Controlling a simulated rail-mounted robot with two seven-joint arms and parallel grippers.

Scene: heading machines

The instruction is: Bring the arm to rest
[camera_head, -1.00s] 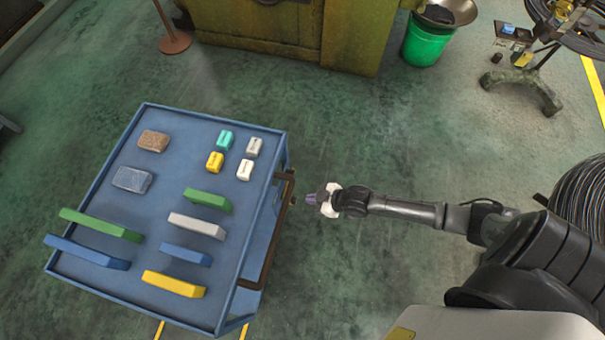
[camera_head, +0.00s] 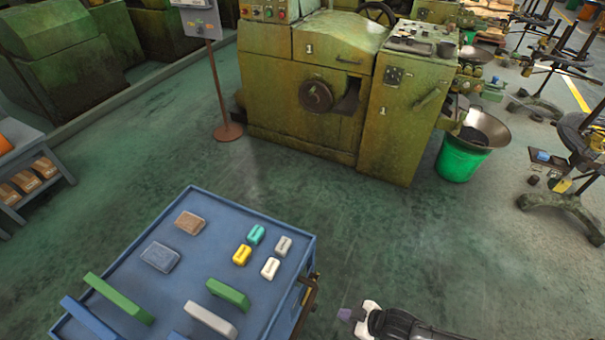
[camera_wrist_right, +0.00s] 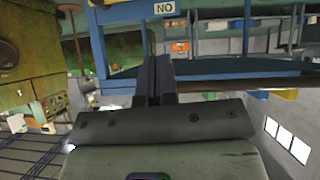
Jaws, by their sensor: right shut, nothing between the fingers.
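My right gripper (camera_head: 347,314) shows at the bottom edge of the head view, just right of the blue cart (camera_head: 311,249) and apart from it. Its fingers are shut with nothing between them. In the right wrist view the two dark fingers (camera_wrist_right: 153,80) lie together, pointing toward blue cart framework (camera_wrist_right: 225,68). Most of my right arm is cut off below the head view. My left gripper is not in view.
The cart carries a brown block (camera_head: 190,222), a grey-blue block (camera_head: 160,257), small coloured blocks and several long bars. A green machine (camera_head: 305,80) stands behind, with a green bucket (camera_head: 460,160) to its right. Open floor (camera_head: 390,240) lies between the cart and bucket.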

